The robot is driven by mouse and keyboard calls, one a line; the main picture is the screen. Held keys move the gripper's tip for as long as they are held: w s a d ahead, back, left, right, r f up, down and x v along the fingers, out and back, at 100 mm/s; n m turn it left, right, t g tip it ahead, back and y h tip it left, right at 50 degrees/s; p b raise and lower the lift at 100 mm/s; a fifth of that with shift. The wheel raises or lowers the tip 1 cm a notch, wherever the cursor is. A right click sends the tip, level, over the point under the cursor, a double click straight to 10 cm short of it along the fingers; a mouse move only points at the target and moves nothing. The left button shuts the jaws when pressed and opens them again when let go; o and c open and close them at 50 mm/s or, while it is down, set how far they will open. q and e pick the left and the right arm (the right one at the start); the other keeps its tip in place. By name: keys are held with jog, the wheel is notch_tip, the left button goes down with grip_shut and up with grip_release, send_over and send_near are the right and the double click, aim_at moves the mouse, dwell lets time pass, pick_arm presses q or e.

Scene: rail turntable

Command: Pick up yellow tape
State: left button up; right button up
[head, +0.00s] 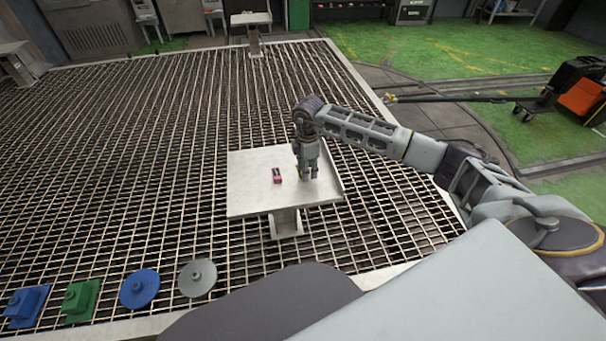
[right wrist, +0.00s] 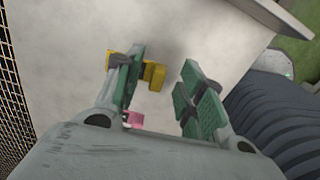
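The yellow tape (right wrist: 157,76) lies on the pale table (head: 250,197). In the right wrist view, yellow shows on both sides of my left-hand finger, which hides its middle. My right gripper (right wrist: 166,84) is open, with its green-padded fingers apart. Part of the tape shows in the gap close to the left-hand finger; the right-hand finger is clear of it. I cannot tell whether the finger touches the tape. In the head view my right gripper (head: 307,176) points down over the table's right half, and the tape is not clearly seen. My left gripper is not in view.
A small pink object (head: 277,174) lies on the table left of my right gripper; it also shows partly hidden in the right wrist view (right wrist: 134,118). Metal grating (head: 160,130) surrounds the table. Blue, green and grey pieces (head: 82,298) sit at the lower left.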

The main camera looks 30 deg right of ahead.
jog(key=shift+f, duration=0.65)
jog(key=c, duration=0.8)
